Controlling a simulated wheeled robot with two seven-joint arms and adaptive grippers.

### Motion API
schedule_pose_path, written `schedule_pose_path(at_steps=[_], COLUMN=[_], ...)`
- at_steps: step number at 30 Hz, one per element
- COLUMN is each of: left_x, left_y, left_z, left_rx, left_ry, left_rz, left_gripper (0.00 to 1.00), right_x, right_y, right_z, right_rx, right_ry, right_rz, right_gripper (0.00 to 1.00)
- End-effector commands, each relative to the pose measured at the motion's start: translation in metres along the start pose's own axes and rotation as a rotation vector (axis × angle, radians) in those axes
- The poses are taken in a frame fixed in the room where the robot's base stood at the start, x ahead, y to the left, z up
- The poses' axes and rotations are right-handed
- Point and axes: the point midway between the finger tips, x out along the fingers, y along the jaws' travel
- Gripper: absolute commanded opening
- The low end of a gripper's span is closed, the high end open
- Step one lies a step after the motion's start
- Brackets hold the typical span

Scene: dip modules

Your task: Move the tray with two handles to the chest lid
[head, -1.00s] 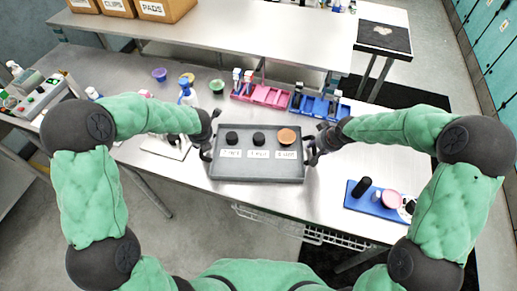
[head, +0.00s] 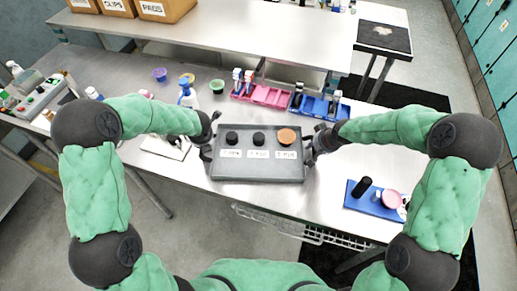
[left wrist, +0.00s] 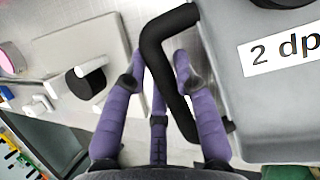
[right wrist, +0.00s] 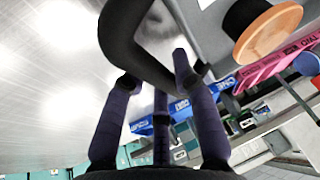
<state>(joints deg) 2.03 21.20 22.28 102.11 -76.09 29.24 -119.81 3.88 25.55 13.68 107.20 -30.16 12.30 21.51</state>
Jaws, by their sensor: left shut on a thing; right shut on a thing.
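The grey tray (head: 258,172) is at the middle of the steel bench in the head view, with two black round pieces and one orange-brown round piece on it, each behind a white label. In the left wrist view, my left gripper (left wrist: 160,75) is shut on the tray's black left handle (left wrist: 152,50). In the right wrist view, my right gripper (right wrist: 160,75) is shut on the black right handle (right wrist: 118,40). In the head view my right gripper (head: 314,148) is at the tray's right side. I cannot tell whether the tray touches the bench. I cannot identify a chest lid.
Behind the tray stand a pink rack (head: 268,96) and a blue rack (head: 318,107). A blue mat (head: 372,205) with a black cylinder and pink round piece lies at right. A blue-topped spray bottle (head: 187,95) stands at back left. Bench is bare between tray and blue mat.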

Motion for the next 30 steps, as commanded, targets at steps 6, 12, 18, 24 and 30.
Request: schedule_pose_path(at_steps=[6,12,18,24,30], left_x=[-0.003,-0.014,-0.029,-0.042,-0.046], left_y=[0.001,0.003,0.006,0.009,0.01], left_z=[0.002,0.006,0.012,0.018,0.019], left_rx=[0.001,0.001,0.001,0.002,0.002], left_ry=[-0.001,-0.001,-0.001,-0.001,-0.001], left_rz=[0.0,0.0,0.0,-0.001,-0.001], left_gripper=[0.0,0.0,0.0,0.0,0.0], right_x=[-0.003,-0.014,-0.029,-0.042,-0.046], right_y=[-0.001,-0.003,-0.006,-0.009,-0.01], right_z=[-0.002,-0.006,-0.013,-0.018,-0.02], right_rx=[-0.001,-0.001,-0.001,-0.002,-0.002], right_ry=[0.001,0.002,0.002,0.002,0.002], right_rz=[0.0,0.0,0.0,0.0,0.0], right_gripper=[0.0,0.0,0.0,0.0,0.0])
